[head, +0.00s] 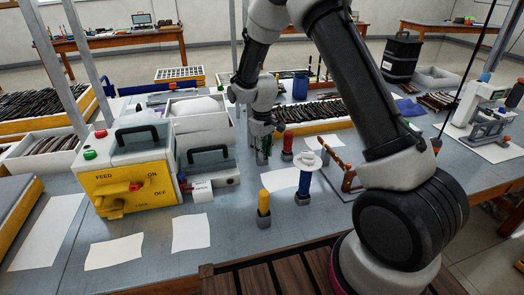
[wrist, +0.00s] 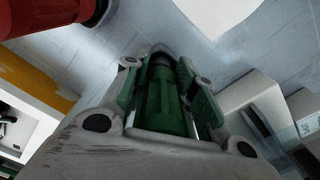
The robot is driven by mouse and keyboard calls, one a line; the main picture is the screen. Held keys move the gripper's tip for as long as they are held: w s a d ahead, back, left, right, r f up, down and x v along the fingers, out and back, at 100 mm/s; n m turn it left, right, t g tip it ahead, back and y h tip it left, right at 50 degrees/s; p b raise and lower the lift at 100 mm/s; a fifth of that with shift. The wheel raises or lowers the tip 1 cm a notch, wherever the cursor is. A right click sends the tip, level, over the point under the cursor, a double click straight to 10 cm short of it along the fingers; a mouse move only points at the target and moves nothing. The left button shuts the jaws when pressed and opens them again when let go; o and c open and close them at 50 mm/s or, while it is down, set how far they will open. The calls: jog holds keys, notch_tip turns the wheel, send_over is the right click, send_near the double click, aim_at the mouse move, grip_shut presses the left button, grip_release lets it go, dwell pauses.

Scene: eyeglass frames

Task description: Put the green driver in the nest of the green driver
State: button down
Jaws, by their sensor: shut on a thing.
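The green driver (wrist: 165,105) is between the fingers of my gripper (wrist: 170,90) in the wrist view, its length running away from the camera toward a dark end. In the head view my gripper (head: 263,152) points down over the middle of the table, with a little green showing between its fingers. The fingers are closed on the driver. I cannot make out the green driver's nest; the gripper may hide it. I cannot tell whether the driver's lower end touches anything.
A red driver (head: 287,142) stands close right of my gripper. A yellow driver (head: 264,203) and a blue driver (head: 304,183) stand upright in dark holders nearer the front. The yellow-fronted machine (head: 128,185) and a white-tagged grey box (head: 210,168) stand left.

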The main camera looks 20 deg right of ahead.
jog(key=shift+f, duration=0.15)
dwell(0.3)
jog(key=shift+w+r, duration=0.15)
jog(key=shift+r, duration=2.1)
jog(key=shift+w+a+r+m, duration=0.1)
jog(key=shift+w+r+m, duration=0.15)
jog(key=shift+r, duration=0.35)
jog(key=shift+w+a+r+m, duration=0.1)
jog(key=shift+r+m, duration=0.15)
jog(key=shift+r, duration=0.35)
jog(key=shift+r+m, duration=0.35)
jog(key=shift+m, duration=0.45)
jog(key=m, duration=0.2)
jog(key=r+m, duration=0.1)
jog(key=m, duration=0.2)
jog(key=shift+r+m, duration=0.35)
jog(key=shift+m, duration=0.05)
jog(key=m, duration=0.3)
jog(key=shift+s+d+r+m, duration=0.1)
jog(key=shift+r+m, duration=0.2)
jog(key=shift+m, duration=0.1)
jog(key=m, duration=0.3)
jog(key=shift+s+r+m, duration=0.15)
jog(key=shift+s+m, duration=0.05)
jog(key=shift+m, duration=0.2)
jog(key=m, duration=0.4)
jog(key=shift+s+d+m, duration=0.1)
jog(key=shift+s+m, duration=0.1)
jog(key=shift+m, duration=0.2)
